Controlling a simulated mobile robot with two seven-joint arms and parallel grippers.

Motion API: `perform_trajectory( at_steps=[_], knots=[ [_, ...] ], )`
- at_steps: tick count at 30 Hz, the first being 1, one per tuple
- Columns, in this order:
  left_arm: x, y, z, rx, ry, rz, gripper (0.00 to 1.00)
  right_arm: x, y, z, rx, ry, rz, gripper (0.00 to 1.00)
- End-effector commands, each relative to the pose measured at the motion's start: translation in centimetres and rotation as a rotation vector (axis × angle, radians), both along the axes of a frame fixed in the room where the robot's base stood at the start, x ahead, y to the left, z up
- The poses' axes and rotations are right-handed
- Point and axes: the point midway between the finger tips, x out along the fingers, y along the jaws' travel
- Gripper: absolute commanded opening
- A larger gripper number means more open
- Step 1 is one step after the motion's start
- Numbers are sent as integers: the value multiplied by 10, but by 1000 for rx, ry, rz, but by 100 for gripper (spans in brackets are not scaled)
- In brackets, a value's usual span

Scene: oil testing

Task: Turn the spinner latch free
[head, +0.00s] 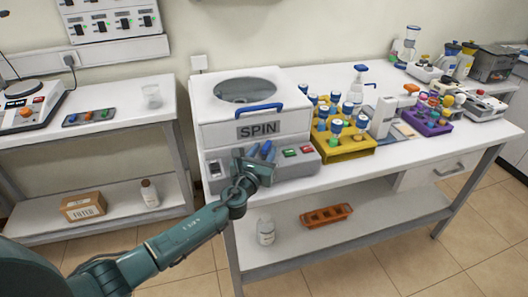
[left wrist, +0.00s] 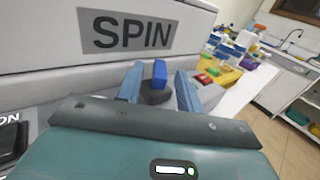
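The spinner (head: 252,110) is a white box with a round dark window in its lid, a blue lid handle (head: 262,107) and a grey SPIN label. The label also shows large in the left wrist view (left wrist: 127,33). The latch (left wrist: 159,75), a small blue lever on a dark grey base, is on the spinner's front below the label. My left gripper (head: 255,160) is at the front panel. In the left wrist view its two fingers are apart, one on each side of the latch, with a gap on both sides. My right gripper is not in view.
Red and green buttons (head: 298,151) are on the spinner's panel, right of my left gripper. A yellow rack (head: 345,151) of bottles and a purple rack (head: 430,128) stand further right. A side table (head: 115,120) with a tray of buttons is at the left.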

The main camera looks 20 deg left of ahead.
Motion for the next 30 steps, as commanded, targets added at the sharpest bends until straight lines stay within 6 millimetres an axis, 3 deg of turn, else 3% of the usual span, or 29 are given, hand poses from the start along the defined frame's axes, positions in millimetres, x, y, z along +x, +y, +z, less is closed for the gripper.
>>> perform_trajectory(
  at_steps=[11, 24, 30],
  knots=[
    [5, 0, 0, -1, 0, 0, 36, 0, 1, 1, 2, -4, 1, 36],
    [5, 0, 0, 0, 0, 0, 0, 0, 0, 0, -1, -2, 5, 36],
    [5, -1, 0, 0, 0, 2, 0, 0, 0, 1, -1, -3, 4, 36]
  ],
)
